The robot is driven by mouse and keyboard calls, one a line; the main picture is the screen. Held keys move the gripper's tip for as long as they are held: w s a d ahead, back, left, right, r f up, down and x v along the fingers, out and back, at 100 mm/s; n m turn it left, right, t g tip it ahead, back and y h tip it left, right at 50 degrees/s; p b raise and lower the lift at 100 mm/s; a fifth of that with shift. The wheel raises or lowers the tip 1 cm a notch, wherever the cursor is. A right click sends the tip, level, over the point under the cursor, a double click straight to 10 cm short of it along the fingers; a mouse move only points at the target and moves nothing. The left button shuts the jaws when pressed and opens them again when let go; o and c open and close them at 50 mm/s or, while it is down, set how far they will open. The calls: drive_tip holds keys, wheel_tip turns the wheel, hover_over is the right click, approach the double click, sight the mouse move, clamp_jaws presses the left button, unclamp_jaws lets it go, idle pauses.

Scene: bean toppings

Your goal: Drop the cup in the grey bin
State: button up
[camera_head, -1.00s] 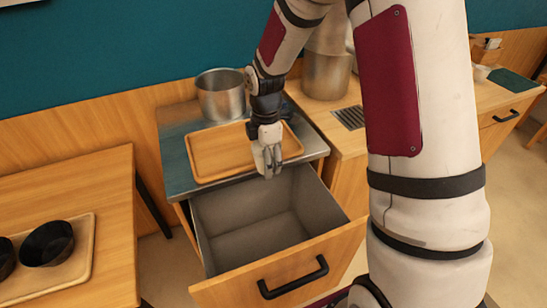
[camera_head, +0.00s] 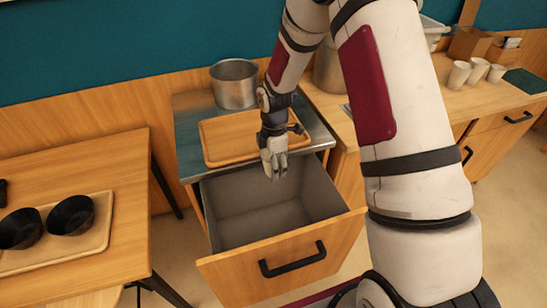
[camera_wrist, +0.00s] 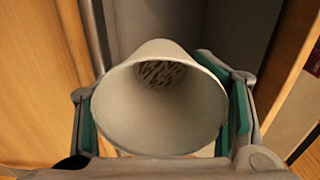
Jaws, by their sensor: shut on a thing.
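My gripper (camera_head: 275,168) is shut on a pale cup (camera_wrist: 112,108), which fills the middle of the wrist view between two green finger pads. The cup's open mouth faces the wrist camera, and dark specks show at its inner bottom. In the head view the cup is hard to tell apart from the fingers. The grey bin (camera_head: 240,220) sits in a pulled-out wooden drawer. My gripper hangs above the bin, near its back edge. The bin's grey wall also shows behind the cup in the wrist view (camera_wrist: 240,35).
A wooden tray (camera_head: 215,150) and metal pot (camera_head: 234,88) stand on the steel counter (camera_head: 190,120) behind the bin. The drawer front (camera_head: 225,275) bounds the bin. Black bowls lie on a tray (camera_head: 105,225) at left. Several white cups (camera_head: 459,75) stand on the right counter.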

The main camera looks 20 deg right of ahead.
drive_tip(key=shift+f, duration=0.5)
drive_tip(key=o, duration=1)
drive_tip(key=shift+c, duration=0.2)
wheel_tip(320, 180, up, 12)
